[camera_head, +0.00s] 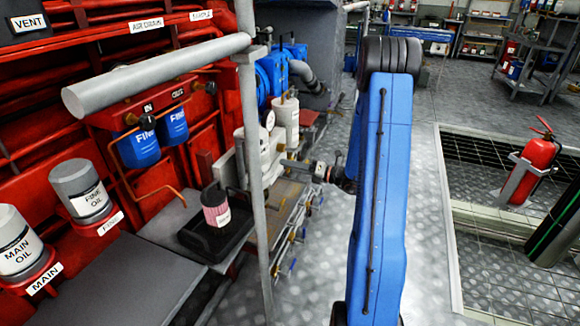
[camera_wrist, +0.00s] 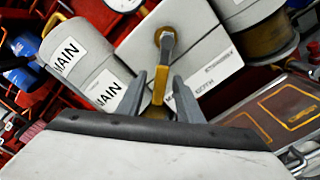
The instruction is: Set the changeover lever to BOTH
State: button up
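The changeover lever (camera_wrist: 160,82) is a yellow-brass handle in the wrist view. It runs down from a round pivot on a white block with small lettering, which is tilted in the picture and too blurred to read surely. My gripper (camera_wrist: 159,76) has its two grey fingers on either side of the lever, with visible gaps, so it is open around it. Whether a finger touches the lever I cannot tell. In the head view my gripper (camera_head: 322,170) reaches toward the pale filter housings (camera_head: 258,150); the lever is hidden there.
Grey canisters marked MAIN (camera_wrist: 80,60) stand beside the lever block in the wrist view. In the head view a grey vertical post (camera_head: 252,130) stands left of my arm. A black tray (camera_head: 215,240) holds a pink-labelled filter (camera_head: 215,208).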

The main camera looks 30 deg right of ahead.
grip_shut()
jog(key=shift+w+d+f+n, duration=0.15)
jog(key=shift+d+f+n, duration=0.1)
jog(key=shift+n, duration=0.35)
jog(key=shift+w+d+f+n, duration=0.1)
jog(key=shift+d+f+n, duration=0.1)
jog(key=shift+n, duration=0.4)
jog(key=shift+w+d+f+n, duration=0.2)
jog(key=shift+w+d+n, duration=0.25)
jog(key=shift+n, duration=0.8)
jog(key=shift+w+d+f+n, duration=0.3)
jog(key=shift+d+n, duration=0.2)
jog(key=shift+n, duration=0.7)
jog(key=shift+w+d+f+n, duration=0.15)
jog(key=shift+w+d+n, duration=0.3)
jog(key=shift+n, duration=0.8)
